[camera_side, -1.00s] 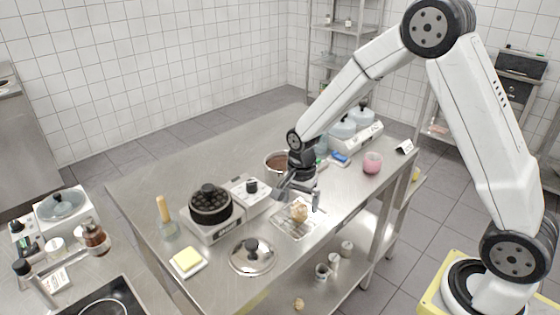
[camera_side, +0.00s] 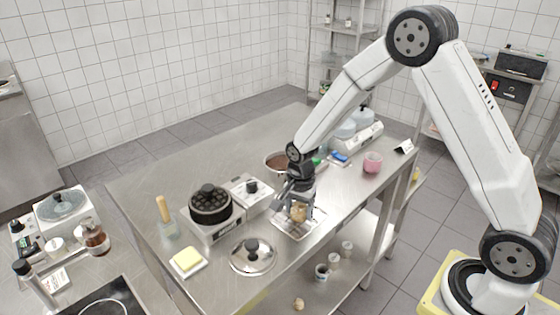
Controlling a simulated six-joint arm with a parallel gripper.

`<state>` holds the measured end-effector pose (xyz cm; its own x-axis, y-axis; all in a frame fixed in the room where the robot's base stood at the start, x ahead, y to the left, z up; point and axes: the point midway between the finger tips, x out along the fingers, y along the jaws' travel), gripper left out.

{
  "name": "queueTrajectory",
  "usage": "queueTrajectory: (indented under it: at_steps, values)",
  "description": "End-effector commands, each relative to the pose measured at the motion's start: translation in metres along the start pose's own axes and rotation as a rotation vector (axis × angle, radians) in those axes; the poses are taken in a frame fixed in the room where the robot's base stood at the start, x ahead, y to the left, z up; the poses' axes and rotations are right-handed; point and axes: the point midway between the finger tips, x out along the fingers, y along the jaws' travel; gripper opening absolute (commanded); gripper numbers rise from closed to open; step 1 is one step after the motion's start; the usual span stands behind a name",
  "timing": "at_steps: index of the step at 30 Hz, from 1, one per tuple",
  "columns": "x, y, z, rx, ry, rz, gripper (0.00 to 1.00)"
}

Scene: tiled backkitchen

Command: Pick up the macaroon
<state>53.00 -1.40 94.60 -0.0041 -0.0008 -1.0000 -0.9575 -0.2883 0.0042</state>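A small tan, rounded piece that looks like the macaroon (camera_side: 298,213) is on a wire-like metal tray (camera_side: 285,225) near the front edge of the steel table. My gripper (camera_side: 297,211) points down right over it. Its fingers look spread, one on the left and one on the right of the macaroon. The upper part of the macaroon is partly hidden by the gripper. I cannot tell whether the fingers touch it.
A pot lid (camera_side: 252,257) lies left of the tray. A pink cup (camera_side: 372,162) is to the right. A butter dish (camera_side: 187,262) sits at the left front.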

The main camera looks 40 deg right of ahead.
Motion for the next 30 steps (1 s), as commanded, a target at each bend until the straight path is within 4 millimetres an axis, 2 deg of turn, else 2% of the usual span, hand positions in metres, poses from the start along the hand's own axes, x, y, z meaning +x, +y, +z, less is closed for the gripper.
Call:
queueTrajectory:
  at_steps: [1, 5, 19, 27, 30]
  values:
    - [0.0, 0.0, 0.0, 0.0, 0.0, 0.0, 0.49]
    - [0.0, 0.0, 0.0, 0.0, 0.0, 0.0, 0.08]
    - [-0.006, 0.0, 0.0, 0.0, 0.0, -0.001, 0.07]
    - [-0.032, 0.0, 0.0, 0.0, 0.002, -0.003, 0.07]
    - [-0.04, 0.007, 0.002, 0.0, 0.001, -0.001, 0.07]
